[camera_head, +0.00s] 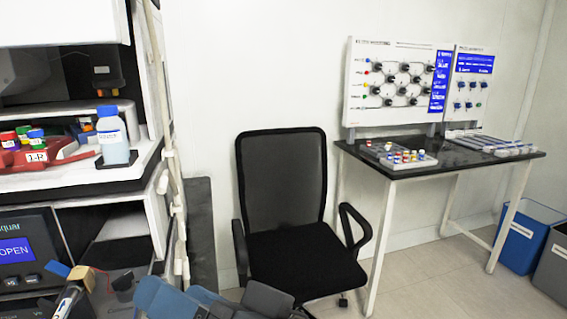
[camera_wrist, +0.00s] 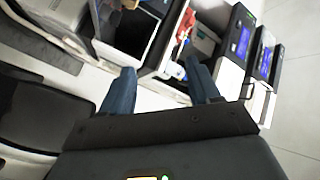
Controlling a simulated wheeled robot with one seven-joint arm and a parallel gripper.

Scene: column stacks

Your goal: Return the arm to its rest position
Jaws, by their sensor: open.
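My gripper (camera_wrist: 162,76) shows in the wrist view with its two blue fingers spread wide apart. Nothing is held between them. Past the fingers lie the shelves and equipment, seen at a tilt and apart from the fingertips. In the head view, blue-grey parts of my arm show at the bottom edge, left of centre, in front of the chair. The rest of the arm is out of view there.
A black office chair (camera_head: 283,200) stands at centre. Shelving at left holds a blue-capped bottle (camera_head: 113,137) and a device with an "OPEN" screen (camera_head: 17,251). A dark table (camera_head: 462,160) with panels and trays stands right. Bins (camera_head: 527,236) stand far right.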

